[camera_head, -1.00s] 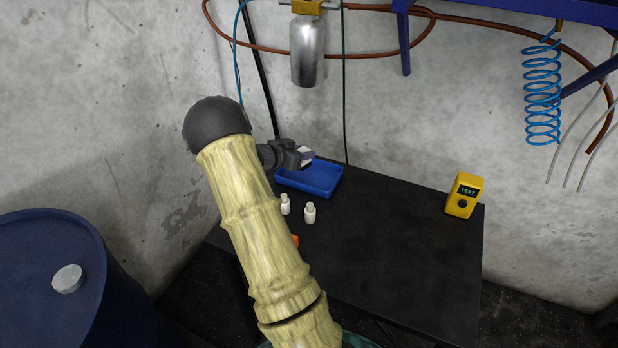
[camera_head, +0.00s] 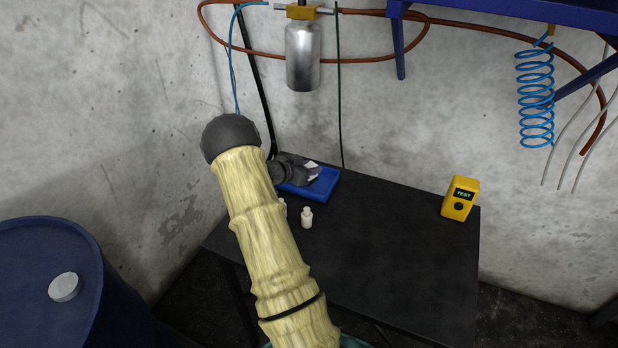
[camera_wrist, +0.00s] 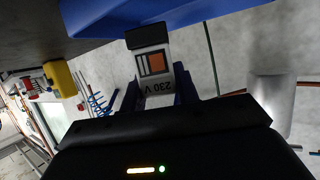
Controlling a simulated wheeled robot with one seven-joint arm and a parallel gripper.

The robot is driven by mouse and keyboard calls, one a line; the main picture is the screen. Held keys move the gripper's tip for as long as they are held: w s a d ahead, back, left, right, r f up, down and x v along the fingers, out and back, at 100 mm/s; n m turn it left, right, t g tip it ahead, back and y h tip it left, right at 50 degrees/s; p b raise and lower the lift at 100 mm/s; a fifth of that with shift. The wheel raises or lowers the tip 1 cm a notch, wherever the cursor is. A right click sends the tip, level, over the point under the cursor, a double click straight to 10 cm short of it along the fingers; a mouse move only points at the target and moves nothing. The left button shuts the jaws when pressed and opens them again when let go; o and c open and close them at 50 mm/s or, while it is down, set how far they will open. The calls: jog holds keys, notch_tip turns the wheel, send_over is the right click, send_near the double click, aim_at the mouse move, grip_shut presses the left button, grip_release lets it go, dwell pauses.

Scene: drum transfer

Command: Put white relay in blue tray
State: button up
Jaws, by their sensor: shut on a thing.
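The white relay (camera_wrist: 149,67) has a dark end, an orange window and the marking 230 V. My gripper (camera_wrist: 158,88) is shut on it, with a finger on each side. In the head view the relay (camera_head: 311,165) is a small pale shape at the tip of my gripper (camera_head: 306,173). In the wrist view the tray (camera_wrist: 190,12) is close beyond the relay's dark end. I cannot tell whether the relay touches it.
A small white bottle (camera_head: 307,218) stands in front of the tray, with another (camera_head: 283,207) mostly behind my arm. A yellow tester (camera_head: 460,199) stands at the right of the black table (camera_head: 390,240). The table's middle is clear. A blue drum (camera_head: 45,270) is at left.

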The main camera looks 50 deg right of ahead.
jog(key=shift+f, duration=0.15)
jog(key=shift+s+d, duration=0.1)
jog(key=shift+s, duration=0.1)
jog(key=shift+f, duration=1.85)
jog(key=shift+f, duration=0.1)
jog(key=o, duration=1)
jog(key=shift+w, duration=0.1)
